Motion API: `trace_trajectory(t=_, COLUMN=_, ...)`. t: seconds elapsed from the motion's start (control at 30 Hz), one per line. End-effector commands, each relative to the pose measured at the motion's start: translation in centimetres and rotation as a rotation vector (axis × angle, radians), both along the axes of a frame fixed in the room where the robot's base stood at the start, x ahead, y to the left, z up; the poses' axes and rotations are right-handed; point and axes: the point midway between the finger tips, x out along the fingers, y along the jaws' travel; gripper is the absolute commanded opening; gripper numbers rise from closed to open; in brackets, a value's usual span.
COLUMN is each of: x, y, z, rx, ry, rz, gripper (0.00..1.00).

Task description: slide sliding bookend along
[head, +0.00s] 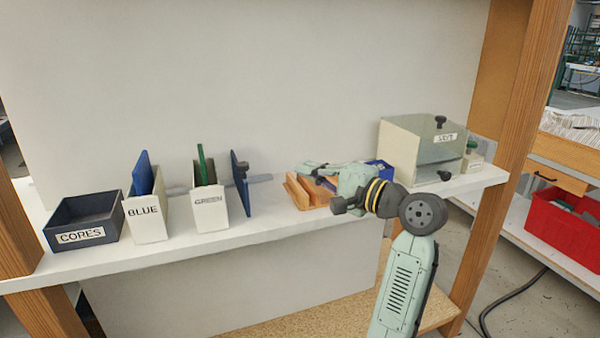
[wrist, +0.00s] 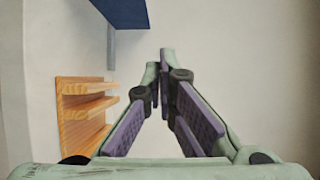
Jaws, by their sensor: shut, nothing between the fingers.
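The sliding bookend (head: 240,184) is an upright blue plate with a dark knob, standing on the white shelf right of the GREEN bin. A blue panel (wrist: 120,13) at the top of the wrist view looks like it. A grey rail (head: 262,178) runs along the back of the shelf beside it. My gripper (head: 308,165) is right of the bookend, apart from it, above a wooden rack (head: 298,193) and pointing left. In the wrist view its fingertips (wrist: 160,64) are together with nothing between them.
The BLUE bin (head: 150,218), GREEN bin (head: 211,211) and dark CORES tray (head: 82,234) stand left of the bookend. A blue box (head: 383,171), partly hidden by my arm, and a larger lidded box (head: 425,152) stand right. Shelf between bookend and rack is clear.

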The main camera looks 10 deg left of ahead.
Motion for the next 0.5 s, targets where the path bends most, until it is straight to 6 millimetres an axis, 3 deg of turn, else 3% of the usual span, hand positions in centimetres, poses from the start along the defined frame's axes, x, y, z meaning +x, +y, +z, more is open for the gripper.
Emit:
trace_trajectory(t=0.37, x=3.6, y=7.3, z=0.2, rx=-0.001, ry=0.000, rz=0.002, gripper=0.00)
trace_trajectory(t=0.5, x=1.8, y=8.6, z=0.1, rx=-0.003, ry=-0.003, rz=0.001, gripper=0.00)
